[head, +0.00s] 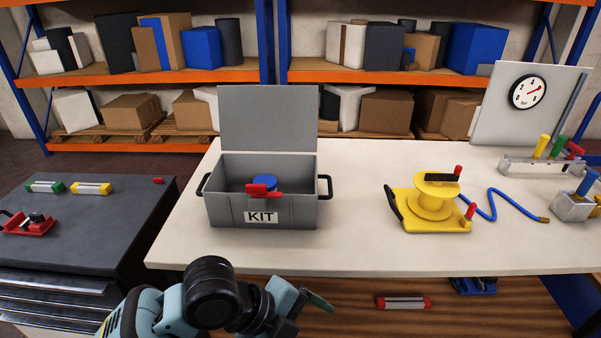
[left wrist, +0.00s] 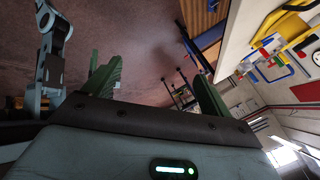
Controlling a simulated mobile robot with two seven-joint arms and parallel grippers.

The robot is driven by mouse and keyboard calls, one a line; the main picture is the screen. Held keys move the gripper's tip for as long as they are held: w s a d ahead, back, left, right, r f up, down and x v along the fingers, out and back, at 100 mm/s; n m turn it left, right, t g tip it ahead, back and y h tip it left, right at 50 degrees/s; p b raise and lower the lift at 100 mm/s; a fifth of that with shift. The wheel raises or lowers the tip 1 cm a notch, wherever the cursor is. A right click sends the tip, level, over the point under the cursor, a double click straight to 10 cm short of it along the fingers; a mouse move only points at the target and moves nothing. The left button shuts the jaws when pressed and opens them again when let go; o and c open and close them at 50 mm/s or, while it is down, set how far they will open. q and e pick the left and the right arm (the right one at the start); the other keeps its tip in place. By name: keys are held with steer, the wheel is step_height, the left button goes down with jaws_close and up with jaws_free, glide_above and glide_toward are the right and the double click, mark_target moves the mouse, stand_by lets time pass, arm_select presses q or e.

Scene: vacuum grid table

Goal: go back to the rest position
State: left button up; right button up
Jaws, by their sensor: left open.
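My left arm comes in at the bottom of the head view, in front of the table's near edge. Its gripper (head: 316,301) shows there only in part, with one green fingertip visible. In the left wrist view the two green fingers of the left gripper (left wrist: 155,82) stand wide apart with nothing between them, so it is open and empty. It is apart from the table and everything on it. My right gripper is not seen in the head view.
The white table (head: 370,248) bears an open grey KIT box (head: 225,212), a yellow reel (head: 432,205) with a blue hose (head: 490,208), and a gauge panel (head: 500,120). A dark cabinet (head: 100,225) stands left. A red-ended bar (head: 403,302) lies below the table's front edge.

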arm_select(q)
steer(key=s+a+f+n+t, duration=0.1)
steer(key=a+f+n+t, duration=0.2)
steer(key=f+n, duration=0.45)
steer(key=a+f+n+t, duration=0.3)
steer(key=f+n, duration=0.3)
steer(key=n, duration=0.2)
steer(key=s+a+f+n+y, duration=0.3)
steer(key=s+a+f+n, duration=0.2)
steer(key=s+a, duration=0.2)
steer(key=s+a+f+n+t+y+p, duration=0.1)
steer(key=s+a+f+n+y, duration=0.2)
steer(key=s+a+f+n, duration=0.2)
steer(key=s+a+f, duration=0.1)
steer(key=s+a, duration=0.2)
steer(key=s, duration=0.2)
steer(key=shift+s+f+t, duration=0.2)
steer(key=shift+f+t, duration=0.05)
steer(key=shift+t, duration=0.05)
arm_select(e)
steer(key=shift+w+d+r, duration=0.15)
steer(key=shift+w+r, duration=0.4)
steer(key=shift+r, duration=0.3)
